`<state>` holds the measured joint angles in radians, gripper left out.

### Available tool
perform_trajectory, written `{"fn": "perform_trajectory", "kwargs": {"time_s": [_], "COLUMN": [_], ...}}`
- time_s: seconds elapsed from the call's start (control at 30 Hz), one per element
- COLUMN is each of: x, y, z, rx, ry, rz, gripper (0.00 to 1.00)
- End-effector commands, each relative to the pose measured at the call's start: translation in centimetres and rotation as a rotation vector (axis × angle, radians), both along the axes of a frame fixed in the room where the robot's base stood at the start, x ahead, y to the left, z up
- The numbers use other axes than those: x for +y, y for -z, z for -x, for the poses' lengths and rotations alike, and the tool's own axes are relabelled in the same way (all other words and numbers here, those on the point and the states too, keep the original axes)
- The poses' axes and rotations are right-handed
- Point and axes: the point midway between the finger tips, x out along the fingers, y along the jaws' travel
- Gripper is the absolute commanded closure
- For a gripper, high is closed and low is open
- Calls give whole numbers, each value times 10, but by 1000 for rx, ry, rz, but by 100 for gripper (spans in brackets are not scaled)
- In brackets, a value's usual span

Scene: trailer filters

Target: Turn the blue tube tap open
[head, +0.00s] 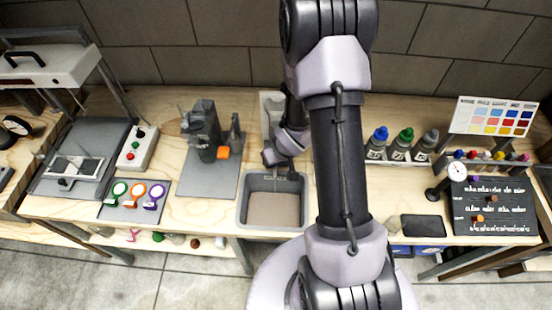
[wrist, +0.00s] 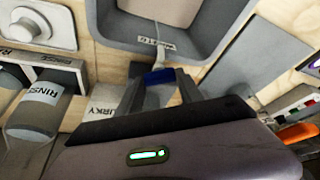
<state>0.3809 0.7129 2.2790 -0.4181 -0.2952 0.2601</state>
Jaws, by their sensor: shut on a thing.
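The blue tube tap (wrist: 158,76) shows in the wrist view, close to the rim of a grey basin (wrist: 150,37). A thin pale tube runs from the tap up over the basin. My gripper (wrist: 160,80) is shut on the tap, with a dark finger on each side of it. In the head view my gripper (head: 280,158) is just behind the grey basin (head: 246,213). The tap is hidden there, so its handle angle cannot be told from that view.
A pale upright container (head: 271,103) stands behind my gripper. A grey stand with an orange part (head: 223,153) is to the left. Several bottles with coloured caps (head: 403,141) stand to the right. In the wrist view, a bottle labelled RINSE (wrist: 40,108) is at the left.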

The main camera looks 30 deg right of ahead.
Motion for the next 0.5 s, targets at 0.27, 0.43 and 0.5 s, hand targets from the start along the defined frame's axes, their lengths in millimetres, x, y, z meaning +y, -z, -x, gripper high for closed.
{"fn": "perform_trajectory", "kwargs": {"time_s": [0.27, 0.43, 0.5], "x": [0, 0, 0], "y": [0, -2, -7], "z": [0, 1, 2], "rx": [0, 0, 0], "ry": [0, 0, 0], "rz": [0, 0, 0], "gripper": [35, 35, 35]}}
